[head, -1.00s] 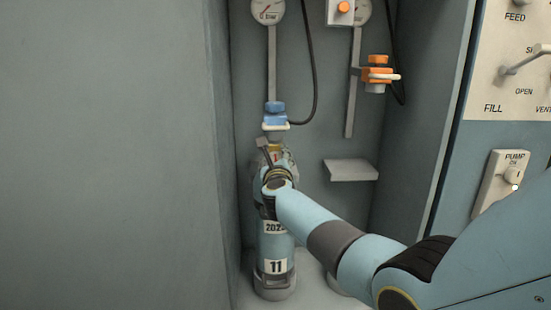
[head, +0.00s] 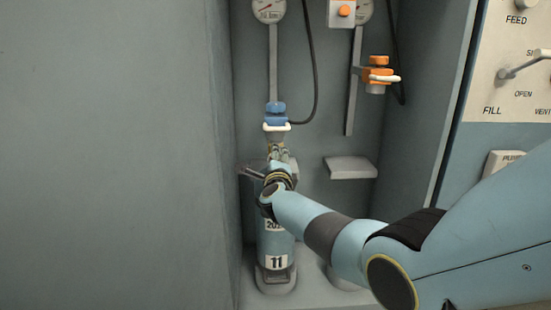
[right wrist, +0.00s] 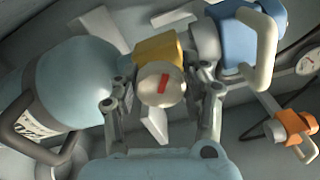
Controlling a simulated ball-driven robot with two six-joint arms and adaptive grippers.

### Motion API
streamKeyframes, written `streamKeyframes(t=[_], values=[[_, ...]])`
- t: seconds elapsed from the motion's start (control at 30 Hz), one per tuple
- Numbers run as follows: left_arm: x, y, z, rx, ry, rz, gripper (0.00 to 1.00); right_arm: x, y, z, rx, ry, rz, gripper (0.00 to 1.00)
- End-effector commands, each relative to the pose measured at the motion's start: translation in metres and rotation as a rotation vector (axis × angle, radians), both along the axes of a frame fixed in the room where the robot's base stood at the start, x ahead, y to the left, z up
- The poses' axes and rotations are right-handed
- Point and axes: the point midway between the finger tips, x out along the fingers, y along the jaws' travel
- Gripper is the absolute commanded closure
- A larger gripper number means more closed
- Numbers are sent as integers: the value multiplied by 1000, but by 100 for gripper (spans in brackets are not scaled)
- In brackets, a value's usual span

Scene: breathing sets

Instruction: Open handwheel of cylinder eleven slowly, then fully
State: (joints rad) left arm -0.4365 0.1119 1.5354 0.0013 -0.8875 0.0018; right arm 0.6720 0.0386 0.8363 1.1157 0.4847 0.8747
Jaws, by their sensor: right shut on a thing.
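Cylinder eleven (head: 277,246), light blue with an "11" label, stands upright in the cabinet bay. It also shows in the right wrist view (right wrist: 85,80). My right gripper (right wrist: 163,95) is shut on its handwheel (right wrist: 160,84), a pale round knob with a red mark, beside a yellow block (right wrist: 158,47) at the valve. In the head view the wrist hides most of the valve. A blue connector (head: 275,112) with a pale handle sits just above and also shows in the right wrist view (right wrist: 238,35). My left gripper is not in view.
A gauge (head: 269,9) is above the blue connector. An orange connector (head: 377,74) hangs to the right over a small grey shelf (head: 351,166). The cabinet's left wall (head: 222,150) is close to the cylinder. A FILL/VENT panel (head: 510,65) is at right.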

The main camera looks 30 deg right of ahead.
Motion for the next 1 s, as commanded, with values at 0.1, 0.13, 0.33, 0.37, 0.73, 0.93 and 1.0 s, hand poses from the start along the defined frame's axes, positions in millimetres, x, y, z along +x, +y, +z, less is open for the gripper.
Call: streamKeyframes(t=[0.1, 0.13, 0.33, 0.37, 0.73, 0.93, 1.0], values=[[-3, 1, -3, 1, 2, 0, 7, 0, 1, -1, -39, 22, 1, 87], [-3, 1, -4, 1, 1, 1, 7, 0, 1, -2, -47, 26, 1, 87], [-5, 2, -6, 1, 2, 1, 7, 0, 1, -2, -77, 41, 1, 87], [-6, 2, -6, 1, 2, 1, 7, 0, 1, -2, -79, 43, 1, 87], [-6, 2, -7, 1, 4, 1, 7, -1, 1, -3, -82, 44, 1, 87], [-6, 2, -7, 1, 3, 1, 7, 0, 1, -2, -82, 43, 1, 32], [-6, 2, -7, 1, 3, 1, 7, 0, 1, -2, -82, 42, 1, 31]])
